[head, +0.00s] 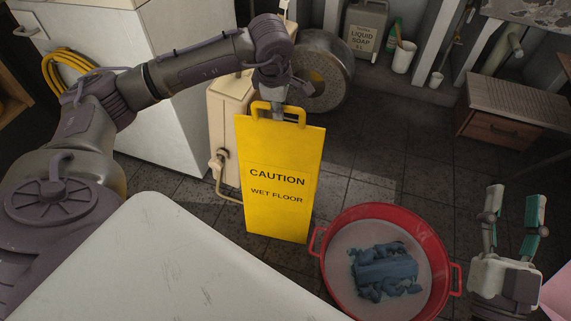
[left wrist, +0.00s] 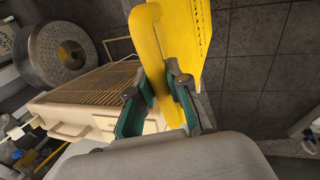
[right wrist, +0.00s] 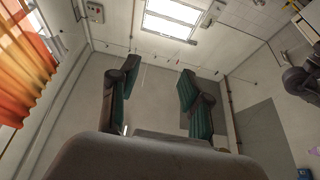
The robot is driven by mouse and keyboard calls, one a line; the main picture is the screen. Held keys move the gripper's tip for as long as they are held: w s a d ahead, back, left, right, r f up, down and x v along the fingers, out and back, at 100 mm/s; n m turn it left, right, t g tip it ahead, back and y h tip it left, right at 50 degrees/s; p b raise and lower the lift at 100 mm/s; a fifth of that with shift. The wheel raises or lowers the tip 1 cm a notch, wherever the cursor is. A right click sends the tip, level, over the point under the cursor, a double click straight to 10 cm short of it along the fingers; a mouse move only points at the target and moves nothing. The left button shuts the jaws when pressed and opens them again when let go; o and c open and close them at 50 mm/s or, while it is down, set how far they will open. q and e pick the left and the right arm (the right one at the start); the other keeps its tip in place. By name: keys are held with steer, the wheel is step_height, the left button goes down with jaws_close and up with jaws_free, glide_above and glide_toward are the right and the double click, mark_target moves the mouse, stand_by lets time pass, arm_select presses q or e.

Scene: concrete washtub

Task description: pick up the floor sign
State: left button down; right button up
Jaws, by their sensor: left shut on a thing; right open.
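The yellow floor sign (head: 277,215) reads "CAUTION WET FLOOR" and stands nearly upright in the middle of the head view. Its handle loop is at the top. My left gripper (head: 279,113) reaches down to that handle from above. In the left wrist view, my left gripper (left wrist: 158,98) is shut on the yellow handle, with a finger on each side of it. The sign's panel (left wrist: 190,30) rises behind the fingers there. Whether the sign's foot touches the floor is hard to tell. My right gripper (head: 515,212) is open and empty at the right; its fingers also show apart in the right wrist view (right wrist: 157,90).
A red tub (head: 436,250) with water and blue cloth stands right of the sign. A beige heater-like unit (head: 227,118) and a metal drum (head: 318,70) stand behind it. A white surface (head: 170,265) fills the front left. A wooden drawer unit (head: 515,110) is at the right.

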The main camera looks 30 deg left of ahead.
arm_select(q)
steer(key=shift+r, duration=0.4)
steer(key=shift+r+p, duration=0.85)
steer(key=shift+r, duration=0.1)
steer(key=shift+r+p, duration=0.6)
steer(key=shift+r, duration=0.45)
arm_select(e)
step_height(320, 180, down, 13)
steer(key=d+g+h, duration=0.2)
steer(key=g+h, duration=0.1)
steer(key=g, duration=0.5)
steer(key=shift+s+g, duration=0.3)
steer(key=shift+s, duration=0.05)
steer(key=shift+s, duration=0.1)
